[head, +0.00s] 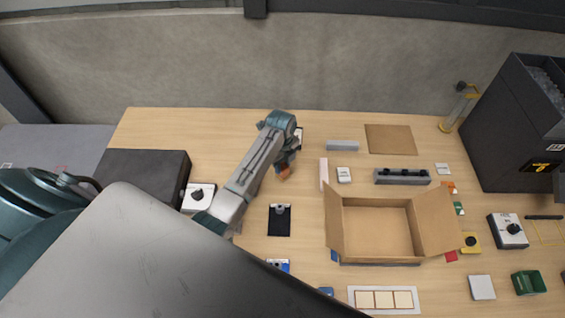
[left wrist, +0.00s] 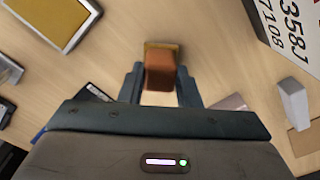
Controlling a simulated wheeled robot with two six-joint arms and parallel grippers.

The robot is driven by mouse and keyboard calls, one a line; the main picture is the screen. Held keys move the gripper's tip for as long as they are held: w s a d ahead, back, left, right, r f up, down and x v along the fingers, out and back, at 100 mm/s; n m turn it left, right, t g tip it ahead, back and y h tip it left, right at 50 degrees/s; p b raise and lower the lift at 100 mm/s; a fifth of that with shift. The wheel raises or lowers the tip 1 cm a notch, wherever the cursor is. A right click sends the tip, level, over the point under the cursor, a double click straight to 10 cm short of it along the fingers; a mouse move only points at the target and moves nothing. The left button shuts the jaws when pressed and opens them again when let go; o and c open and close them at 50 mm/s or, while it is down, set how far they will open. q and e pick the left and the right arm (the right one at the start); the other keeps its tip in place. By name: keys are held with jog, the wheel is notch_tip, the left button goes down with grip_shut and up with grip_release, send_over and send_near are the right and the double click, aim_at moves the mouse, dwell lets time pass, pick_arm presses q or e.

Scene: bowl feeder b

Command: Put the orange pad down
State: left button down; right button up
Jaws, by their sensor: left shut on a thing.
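The orange pad (left wrist: 160,72) is a small orange-brown block between the two fingers of my left gripper (left wrist: 159,88) in the left wrist view. The gripper is shut on it, and bare wood shows around it. In the head view, a bit of the orange pad (head: 284,174) shows just below my left gripper (head: 287,164), over the left-middle of the table. I cannot tell whether the pad touches the wood. My right gripper is in neither view.
An open cardboard box (head: 333,218) stands right of the gripper. A black clipboard-like plate (head: 280,224) lies below it, and a white box with a black knob (head: 198,197) stands to its left. A grey bar (head: 343,146) and a brown board (head: 390,139) lie at the back. The back left tabletop is clear.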

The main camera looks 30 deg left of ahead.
aim_at(282, 165)
pick_arm(q)
jog(key=shift+f, duration=0.1)
jog(key=c, duration=1.1)
grip_release()
jog(key=shift+o, duration=0.2)
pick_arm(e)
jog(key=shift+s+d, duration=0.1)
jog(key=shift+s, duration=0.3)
pick_arm(q)
jog(key=shift+r, duration=0.5)
notch_tip(282, 165, up, 11)
jog(key=shift+a+r+b, duration=0.15)
jog(key=shift+b, duration=0.3)
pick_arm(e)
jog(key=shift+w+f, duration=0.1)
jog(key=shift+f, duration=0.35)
